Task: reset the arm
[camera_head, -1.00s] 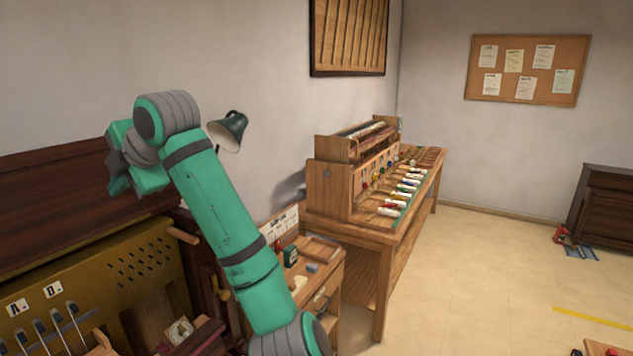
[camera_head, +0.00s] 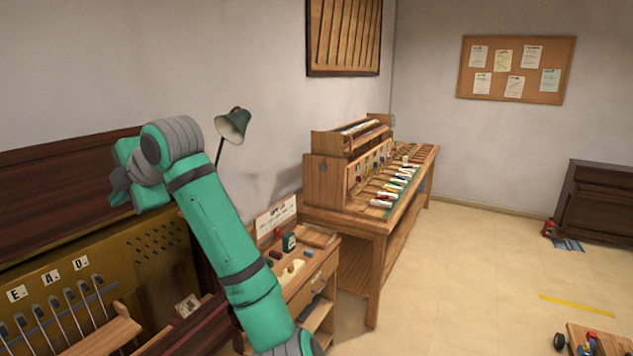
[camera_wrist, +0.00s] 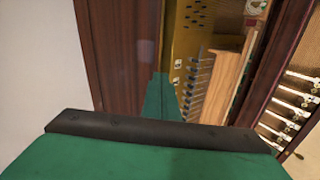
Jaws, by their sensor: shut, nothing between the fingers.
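My green arm (camera_head: 222,232) rises from the bottom of the head view and bends left at the elbow, over the open piano. Its far end is partly hidden behind the elbow. In the wrist view my gripper (camera_wrist: 162,98) shows as green fingers closed together, with nothing between them. It points toward the piano's dark wood panel (camera_wrist: 115,60) and brass-coloured plate (camera_wrist: 185,45). The fingers look apart from the panel, though the gap is hard to judge.
Piano hammers (camera_head: 68,312) and letter tiles (camera_head: 50,277) lie below the arm. A green lamp (camera_head: 233,124) stands close behind the elbow. A small wooden cabinet (camera_head: 318,272) and a workbench (camera_head: 385,232) with keys stand to the right. Open floor (camera_head: 470,275) lies farther right.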

